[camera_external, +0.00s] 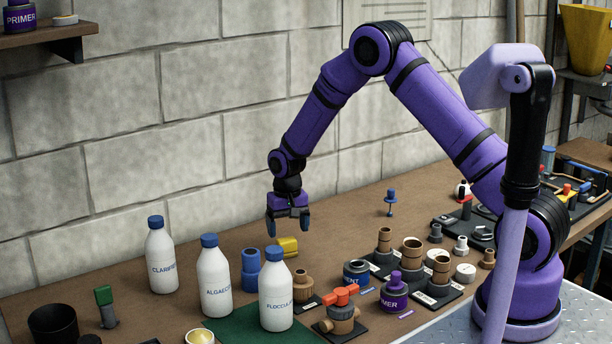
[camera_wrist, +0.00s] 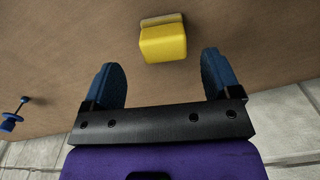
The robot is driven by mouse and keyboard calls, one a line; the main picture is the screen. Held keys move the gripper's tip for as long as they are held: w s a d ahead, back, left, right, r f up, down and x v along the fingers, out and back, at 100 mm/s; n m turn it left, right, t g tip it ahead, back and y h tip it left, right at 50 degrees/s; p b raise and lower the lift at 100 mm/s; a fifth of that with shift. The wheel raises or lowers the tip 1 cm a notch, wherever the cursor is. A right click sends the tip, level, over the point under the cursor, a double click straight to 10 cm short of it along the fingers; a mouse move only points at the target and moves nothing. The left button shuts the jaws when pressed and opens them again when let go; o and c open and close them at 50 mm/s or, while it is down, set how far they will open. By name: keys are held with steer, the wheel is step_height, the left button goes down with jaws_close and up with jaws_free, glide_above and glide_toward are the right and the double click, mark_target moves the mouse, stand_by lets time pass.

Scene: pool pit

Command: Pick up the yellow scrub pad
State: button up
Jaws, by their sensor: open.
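The yellow scrub pad (camera_external: 288,247) lies on the brown bench top, behind the white bottles in the external view. In the wrist view the yellow scrub pad (camera_wrist: 163,43) shows a yellow block with a tan strip along one edge. It sits just beyond and between my two fingertips. My gripper (camera_external: 288,222) points down above the pad, with a visible gap between them. In the wrist view my gripper (camera_wrist: 161,70) has its two blue fingers wide apart and nothing between them.
A blue-topped pin (camera_external: 391,201) stands farther right. The bench between pad and wall is clear.

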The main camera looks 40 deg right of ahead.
mark_target(287, 240)
steer(key=shift+a+f, duration=0.2)
steer(key=shift+f, duration=2.8)
steer(key=c, duration=1)
